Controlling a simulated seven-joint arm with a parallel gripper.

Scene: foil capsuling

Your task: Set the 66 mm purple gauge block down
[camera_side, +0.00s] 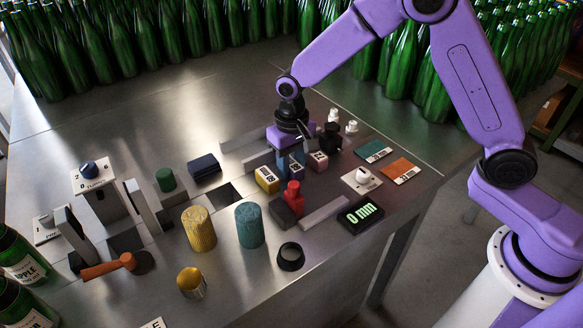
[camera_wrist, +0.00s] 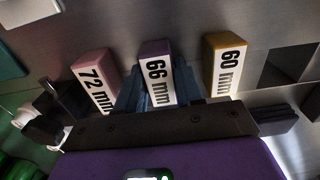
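The 66 mm purple gauge block (camera_wrist: 154,47) stands out in the middle of the wrist view, its white label facing the camera. Blue-grey fingers of my gripper (camera_wrist: 158,72) lie along both of its sides and look shut on it. In the side view my gripper (camera_side: 291,166) points down among the blocks and mostly hides the purple one. I cannot tell whether the block touches the table. The yellow 60 mm block (camera_wrist: 222,62) is on one side of it and the pink 72 mm block (camera_wrist: 94,78) on the other, both apart from it.
A red-and-black clamp-like piece (camera_side: 292,199) and a grey bar (camera_side: 324,213) are in front of the blocks. A display reading 0 mm (camera_side: 361,212) lies at the table's front edge. A black fixture (camera_side: 330,137) stands close behind. Green bottles (camera_side: 405,70) crowd the back.

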